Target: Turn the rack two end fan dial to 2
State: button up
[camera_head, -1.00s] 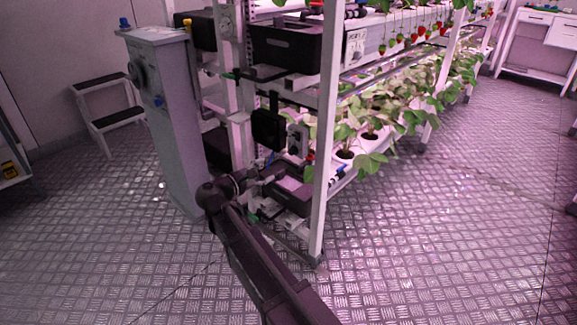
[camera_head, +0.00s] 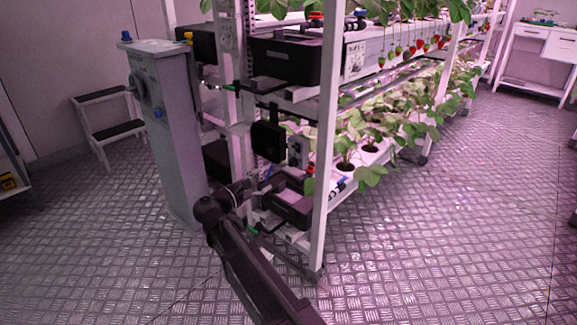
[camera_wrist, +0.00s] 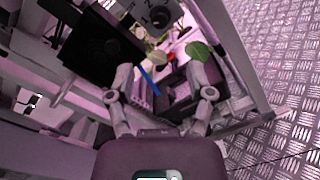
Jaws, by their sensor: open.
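The fan dial (camera_wrist: 160,17) is a dark round knob on a grey plate with numbers, at the top edge of the wrist view and partly cut off. In the head view its small grey panel (camera_head: 295,151) sits at the rack end beside a black box; the dial's setting is too small to read there. My gripper (camera_wrist: 162,93) is open and empty, its two fingers wide apart, below the dial in the wrist view and not touching it. In the head view my arm's end is low by the rack end, its fingers hard to make out.
A square black box (camera_head: 268,141) hangs left of the dial panel. A white rack post (camera_head: 324,150) stands to the right. A black bin (camera_head: 287,203) sits low at the rack end. A grey cabinet (camera_head: 165,130) stands left. Patterned floor is clear in front and right.

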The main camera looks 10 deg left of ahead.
aim_at(290, 164)
jog(key=x, duration=1.1)
jog(key=shift+w+d, duration=0.25)
jog(key=shift+w, duration=0.05)
grip_shut()
